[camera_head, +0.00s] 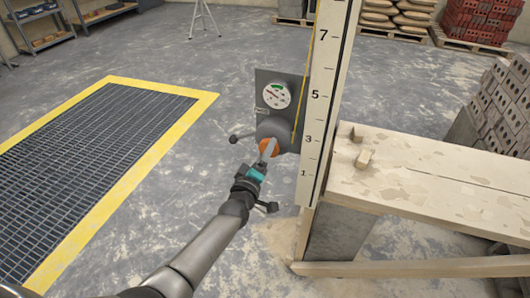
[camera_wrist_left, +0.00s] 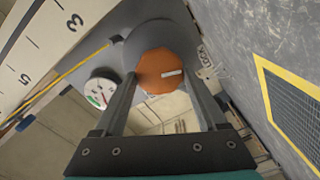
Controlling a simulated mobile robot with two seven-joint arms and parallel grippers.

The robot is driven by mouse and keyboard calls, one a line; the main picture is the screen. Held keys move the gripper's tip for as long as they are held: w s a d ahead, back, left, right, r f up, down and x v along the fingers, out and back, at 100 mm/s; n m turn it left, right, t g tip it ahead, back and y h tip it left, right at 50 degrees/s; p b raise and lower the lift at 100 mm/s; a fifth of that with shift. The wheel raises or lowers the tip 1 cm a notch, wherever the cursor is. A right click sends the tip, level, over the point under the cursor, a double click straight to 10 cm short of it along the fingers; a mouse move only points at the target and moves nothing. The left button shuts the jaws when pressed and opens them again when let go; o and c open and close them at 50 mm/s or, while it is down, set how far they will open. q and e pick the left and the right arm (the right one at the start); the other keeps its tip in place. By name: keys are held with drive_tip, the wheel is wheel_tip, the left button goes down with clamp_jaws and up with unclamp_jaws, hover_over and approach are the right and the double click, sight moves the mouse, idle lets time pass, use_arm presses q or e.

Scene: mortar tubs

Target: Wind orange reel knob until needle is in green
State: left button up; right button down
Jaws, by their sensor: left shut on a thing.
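The orange reel knob (camera_head: 274,149) sits low on a grey panel (camera_head: 262,78) beside the tall numbered board. My left gripper (camera_head: 267,152) reaches it from below, its fingers closed on the knob. In the left wrist view the orange knob (camera_wrist_left: 160,72), with a pale mark on its face, lies between the two finger ends. A round white gauge (camera_head: 275,96) is above the knob, with a green arc at its top. Its needle seems to lie left of the green, but it is small. The gauge (camera_wrist_left: 99,92) also shows in the left wrist view. My right gripper is out of view.
The numbered board (camera_head: 325,100) stands right of the panel, with a yellow cord along it. A wooden bench (camera_head: 440,175) with small blocks is at right. A yellow-edged floor grate (camera_head: 150,86) lies left; floor between is clear.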

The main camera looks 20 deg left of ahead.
use_arm(q)
drive_tip(key=o, duration=1.3)
drive_tip(key=shift+s, duration=0.1)
drive_tip(key=shift+s+a+p, duration=0.15)
drive_tip(key=shift+s+p, duration=0.95)
drive_tip(key=shift+s, duration=2.7)
drive_tip(key=shift+s+a+p, duration=0.1)
drive_tip(key=shift+s+p, duration=0.95)
drive_tip(key=shift+s, duration=2.7)
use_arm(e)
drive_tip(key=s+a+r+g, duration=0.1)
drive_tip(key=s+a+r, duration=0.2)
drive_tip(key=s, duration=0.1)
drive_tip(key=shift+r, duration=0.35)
